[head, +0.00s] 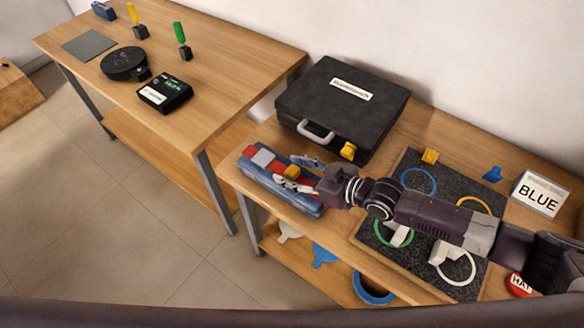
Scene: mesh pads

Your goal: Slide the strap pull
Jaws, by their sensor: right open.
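A long blue holder (303,207) lies near the left end of the right-hand table, with a red strap (277,165) along it. A grey block (263,157) sits on the strap toward its far left end. A small yellow piece (291,172), which may be the strap pull, sits on the strap near its middle. My right gripper (294,173) reaches in from the right, over the holder. It is open, with one finger on each side of the yellow piece; I cannot tell whether they touch it. The gripper hides part of the holder's right side. My left gripper is not in view.
A black case (345,115) stands behind the holder. A dark mesh pad (408,262) with coloured rings lies under my right arm. A sign reading BLUE (540,194) stands at the right. The lower shelf holds a blue ring (373,294). Another table (215,68) stands at the left.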

